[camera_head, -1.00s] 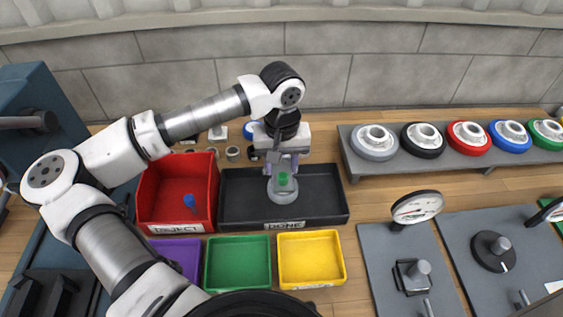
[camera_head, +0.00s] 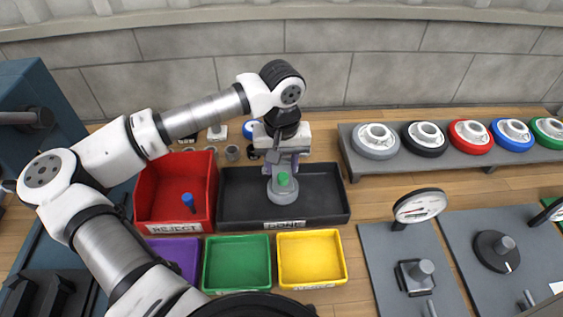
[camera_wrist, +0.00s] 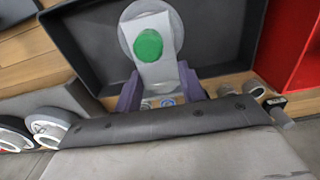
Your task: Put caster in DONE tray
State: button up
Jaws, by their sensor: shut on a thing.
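The caster (camera_head: 283,192) has a grey round base and a light upright part with a green dot. My gripper (camera_head: 283,168) is shut on the caster's upper part, over the black DONE tray (camera_head: 330,207). The caster shows inside the tray's outline, near its middle; I cannot tell whether its base touches the floor. In the wrist view the caster (camera_wrist: 155,73) stands between the purple fingers of my gripper (camera_wrist: 160,88), with the dark tray (camera_wrist: 222,40) behind it. The rest of the tray looks empty.
The red REJECT tray (camera_head: 205,215) with a small blue piece (camera_head: 188,201) adjoins the DONE tray. Purple (camera_head: 180,258), green (camera_head: 238,264) and yellow (camera_head: 312,260) bins stand in front. A rack (camera_head: 365,170) of several coloured wheels and gauge plates (camera_head: 385,250) are at right.

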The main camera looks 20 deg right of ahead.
jog(key=shift+f+b, duration=0.8)
jog(key=shift+b, duration=0.45)
dwell(0.4)
jog(key=shift+f+b, duration=0.35)
jog(key=shift+b, duration=0.05)
jog(key=shift+f+b, duration=1.15)
jog(key=shift+b, duration=0.3)
jog(key=o, duration=1.3)
notch_tip(320, 180, up, 14)
jog(key=shift+f+b, duration=0.1)
jog(key=shift+b, duration=0.55)
